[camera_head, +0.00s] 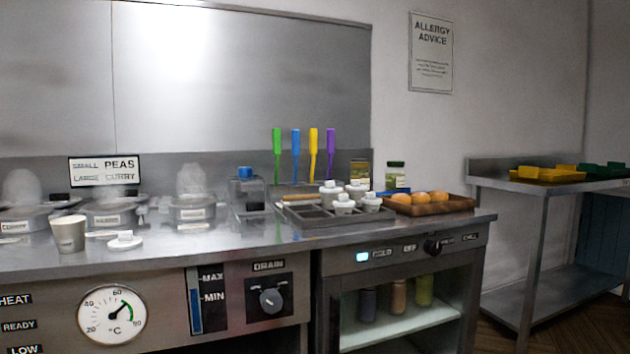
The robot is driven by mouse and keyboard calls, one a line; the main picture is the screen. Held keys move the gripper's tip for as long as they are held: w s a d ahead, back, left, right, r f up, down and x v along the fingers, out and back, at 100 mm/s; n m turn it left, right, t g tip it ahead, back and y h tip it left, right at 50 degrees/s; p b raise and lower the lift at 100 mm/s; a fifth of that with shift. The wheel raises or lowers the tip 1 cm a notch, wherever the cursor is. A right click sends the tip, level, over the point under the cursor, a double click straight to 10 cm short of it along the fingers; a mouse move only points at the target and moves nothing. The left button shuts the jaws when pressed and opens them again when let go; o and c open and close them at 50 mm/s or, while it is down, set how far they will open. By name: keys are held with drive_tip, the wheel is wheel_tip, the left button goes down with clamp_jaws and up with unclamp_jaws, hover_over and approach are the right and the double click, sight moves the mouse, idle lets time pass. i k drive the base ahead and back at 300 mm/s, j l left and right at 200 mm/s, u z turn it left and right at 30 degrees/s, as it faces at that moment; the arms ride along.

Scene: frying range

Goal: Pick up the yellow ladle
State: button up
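The yellow ladle (313,150) hangs or stands upright against the steel splashback at the back of the counter, with its wide handle end up. It is third in a row from the left. A green ladle (277,143) and a blue ladle (295,144) are to its left, and a purple ladle (330,148) is just to its right. The lower end of the yellow ladle is hidden behind pots and the tray in front. My gripper is not in view.
A divided tray (300,221) with several white lidded pots stands in front of the ladles. A brown tray of round orange items (465,203) is to the right. A clear blue-topped container (247,192) and lidded tubs (192,212) are left. The counter's front edge is mostly clear.

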sight(313, 131)
drive_tip(key=u, duration=1.65)
drive_tip(key=z, duration=1.35)
drive_tip(key=i+l+u, duration=0.35)
drive_tip(key=i+l, duration=0.75)
drive_tip(key=l, duration=0.1)
